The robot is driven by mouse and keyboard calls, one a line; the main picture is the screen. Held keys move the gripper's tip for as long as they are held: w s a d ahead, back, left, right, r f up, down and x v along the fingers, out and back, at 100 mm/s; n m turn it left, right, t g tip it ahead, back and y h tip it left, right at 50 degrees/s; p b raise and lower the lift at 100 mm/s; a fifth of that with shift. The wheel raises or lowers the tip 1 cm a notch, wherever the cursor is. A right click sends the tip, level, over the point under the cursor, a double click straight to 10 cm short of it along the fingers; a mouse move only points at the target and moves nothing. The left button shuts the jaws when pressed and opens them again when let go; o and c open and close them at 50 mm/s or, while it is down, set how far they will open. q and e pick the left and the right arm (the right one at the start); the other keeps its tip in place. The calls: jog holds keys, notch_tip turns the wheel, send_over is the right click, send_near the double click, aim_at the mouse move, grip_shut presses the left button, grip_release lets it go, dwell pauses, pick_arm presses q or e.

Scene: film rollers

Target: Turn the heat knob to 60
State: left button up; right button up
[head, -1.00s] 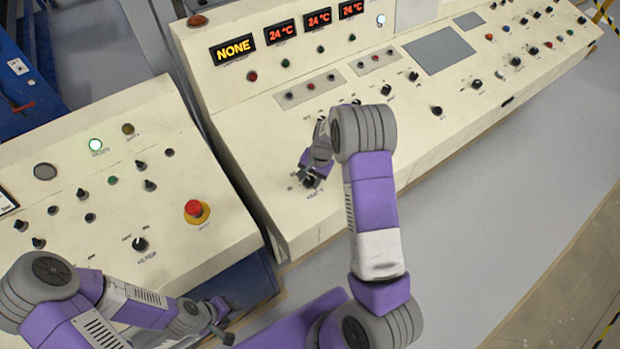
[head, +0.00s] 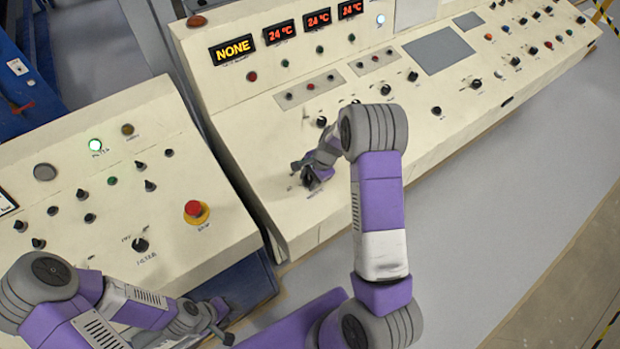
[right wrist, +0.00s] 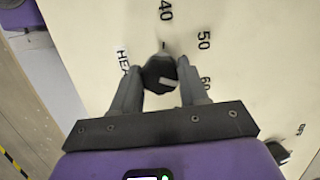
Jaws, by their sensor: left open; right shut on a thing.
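The heat knob (right wrist: 160,73) is a dark knob with a pale mark, on the cream panel in the right wrist view. The letters "HEA" are printed to its left, and the numbers 40, 50 and 60 run from above it down its right side. The exact setting of its pointer is hard to read. My right gripper (right wrist: 158,68) has its two fingers on either side of the knob, shut on it. In the head view, my right gripper (head: 310,177) is at the near left of the long console and mostly covers the knob. My left gripper (head: 221,331) is open and empty, low beside the left console.
The long console (head: 345,185) has several other knobs and buttons beyond my right gripper. Its displays show NONE (head: 232,50) and three readings of 24 °C. The left console (head: 75,150) has a red emergency button (head: 196,210). Grey floor lies open at the right.

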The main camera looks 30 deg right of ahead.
jog(key=o, duration=1.1)
jog(key=shift+c, duration=0.2)
jog(key=p+v, duration=0.1)
jog(key=v, duration=0.6)
jog(key=shift+r, duration=0.35)
jog(key=shift+s+f, duration=0.1)
jog(key=shift+s, duration=0.05)
